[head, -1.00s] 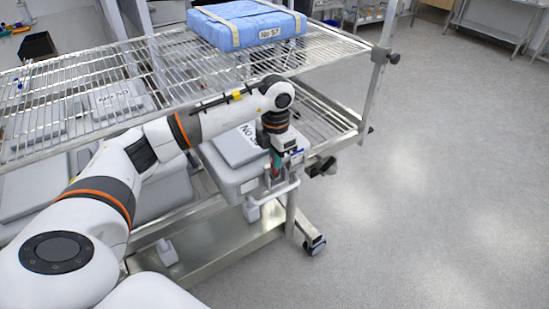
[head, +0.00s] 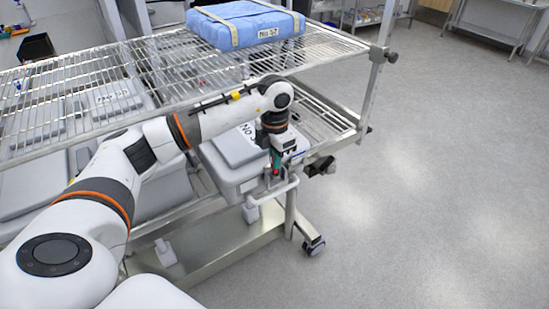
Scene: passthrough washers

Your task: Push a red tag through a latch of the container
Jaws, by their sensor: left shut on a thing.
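A grey container (head: 222,170) with a lid marked with a "No" label sits on the lower shelf of the wire cart. A latch with a handle-like bar (head: 279,187) is on its near right side. My left gripper (head: 276,170) points down at this latch, at the container's right end. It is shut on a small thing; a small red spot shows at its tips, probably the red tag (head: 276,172). Whether the tag is inside the latch is too small to tell. My right gripper is not in view.
The wire upper shelf (head: 160,65) lies just behind and above my left arm, with a blue wrapped pack (head: 246,24) on it. More grey containers (head: 28,185) stand on the lower shelf to the left. Open floor (head: 440,190) lies to the right.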

